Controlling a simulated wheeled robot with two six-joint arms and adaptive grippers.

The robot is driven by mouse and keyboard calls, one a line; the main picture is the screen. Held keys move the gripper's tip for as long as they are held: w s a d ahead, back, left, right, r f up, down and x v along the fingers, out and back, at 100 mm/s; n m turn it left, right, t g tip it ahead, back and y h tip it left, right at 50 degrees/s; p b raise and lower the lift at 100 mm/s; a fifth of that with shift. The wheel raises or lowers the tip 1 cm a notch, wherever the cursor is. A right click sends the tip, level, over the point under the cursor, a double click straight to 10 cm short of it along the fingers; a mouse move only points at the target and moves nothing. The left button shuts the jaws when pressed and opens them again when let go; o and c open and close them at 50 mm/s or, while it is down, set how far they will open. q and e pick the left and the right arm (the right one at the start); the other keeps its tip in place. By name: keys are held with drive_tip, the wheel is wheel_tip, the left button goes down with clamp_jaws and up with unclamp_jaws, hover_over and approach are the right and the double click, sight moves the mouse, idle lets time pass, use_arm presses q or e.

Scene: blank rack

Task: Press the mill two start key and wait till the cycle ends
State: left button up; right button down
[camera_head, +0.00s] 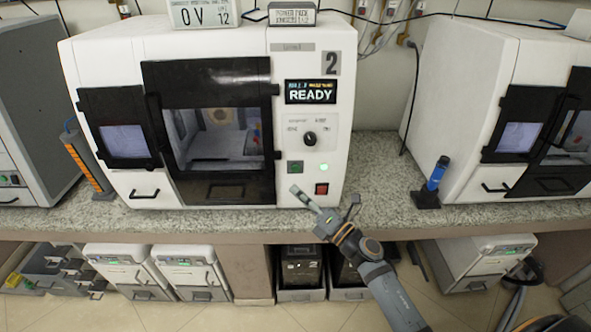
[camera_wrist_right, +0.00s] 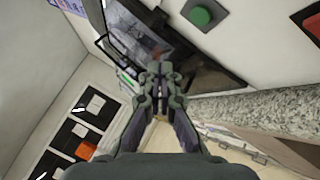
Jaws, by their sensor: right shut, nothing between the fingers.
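Mill two (camera_head: 240,110) is the white machine marked "2". Its display (camera_head: 311,92) reads READY. On its panel a green start key (camera_head: 295,167) sits in a dark square, above and left of a red key (camera_head: 321,189). My right gripper (camera_head: 297,191) is shut and empty, its tips just below the green key in the head view. In the right wrist view the closed fingertips (camera_wrist_right: 160,70) appear left of and below the green key (camera_wrist_right: 201,17), apart from it in the picture. The red key (camera_wrist_right: 313,26) is at the right edge. My left gripper is not in view.
The granite counter (camera_head: 375,170) runs below the machines. A blue-and-black tool in a stand (camera_head: 431,187) is right of mill two, before another white mill (camera_head: 470,90). An orange-striped holder (camera_head: 88,165) stands left. A black knob (camera_head: 310,139) is above the keys.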

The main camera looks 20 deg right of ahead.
sight(295, 169)
drive_tip(key=w+d, duration=0.1)
drive_tip(key=w, duration=0.5)
drive_tip(key=shift+d+f+b, duration=0.2)
drive_tip(key=shift+d+b, duration=0.2)
drive_tip(key=shift+b, duration=0.05)
drive_tip(key=shift+w, duration=0.2)
idle(0.8)
drive_tip(key=shift+w+d, duration=0.15)
drive_tip(key=shift+w, duration=0.15)
